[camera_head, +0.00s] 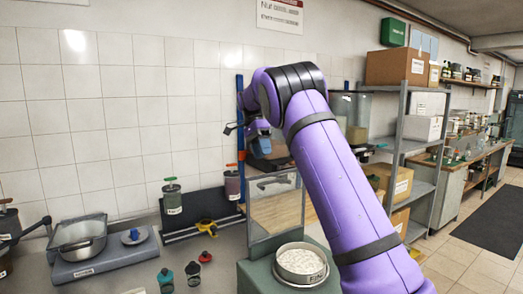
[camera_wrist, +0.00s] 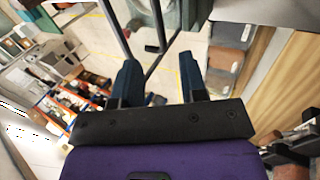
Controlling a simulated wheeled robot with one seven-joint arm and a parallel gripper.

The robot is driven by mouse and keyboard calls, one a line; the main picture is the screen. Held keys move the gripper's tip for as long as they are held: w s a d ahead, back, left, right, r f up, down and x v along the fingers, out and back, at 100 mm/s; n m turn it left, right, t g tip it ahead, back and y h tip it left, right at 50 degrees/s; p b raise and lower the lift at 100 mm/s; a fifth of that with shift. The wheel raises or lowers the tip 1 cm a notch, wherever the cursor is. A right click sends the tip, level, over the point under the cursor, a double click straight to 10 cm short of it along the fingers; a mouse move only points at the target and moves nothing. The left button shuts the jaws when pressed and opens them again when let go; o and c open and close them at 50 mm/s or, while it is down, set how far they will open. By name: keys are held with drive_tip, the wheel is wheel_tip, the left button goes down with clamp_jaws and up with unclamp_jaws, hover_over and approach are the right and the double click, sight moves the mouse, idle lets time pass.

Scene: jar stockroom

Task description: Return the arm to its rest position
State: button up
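My purple arm rises from the lower right in the head view and bends over toward the back wall. Its far end, near the dark and blue parts at my gripper (camera_head: 256,134), is small and partly hidden, so the fingers are not clear there. In the wrist view my gripper (camera_wrist: 160,78) shows two dark blue fingers set well apart, with nothing held between them. The view beyond them is tilted, with a glass panel edge and pale floor behind.
Below the arm stands a clear upright panel (camera_head: 276,212) beside a round dish of white material (camera_head: 302,262). A scale with a metal bowl (camera_head: 82,240) and lidded jars (camera_head: 171,197) are at left. A grey shelf rack (camera_head: 422,187) with boxes (camera_head: 396,66) stands right of the arm.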

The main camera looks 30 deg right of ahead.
drive_tip(key=shift+w+r, duration=0.15)
drive_tip(key=shift+r, duration=0.15)
idle(0.4)
drive_tip(key=s+a+r+n+t, duration=0.3)
drive_tip(key=s+r+n, duration=0.1)
drive_tip(key=s, duration=0.7)
drive_tip(key=s+a+r+n+t, duration=0.25)
drive_tip(key=s+r+n, duration=0.2)
drive_tip(key=s, duration=0.55)
drive_tip(key=s+a+f+n+t, duration=0.1)
drive_tip(key=s+a+f+n, duration=0.1)
drive_tip(key=s, duration=0.5)
drive_tip(key=s+a+f+n+t, duration=0.2)
drive_tip(key=s+a+f+n, duration=0.1)
drive_tip(key=s, duration=0.4)
drive_tip(key=s+a+f+n+t, duration=0.2)
drive_tip(key=s+f+n, duration=0.2)
drive_tip(key=s, duration=0.3)
drive_tip(key=shift+s+a+f, duration=0.2)
drive_tip(key=shift+s+f, duration=0.05)
drive_tip(key=shift+f, duration=0.15)
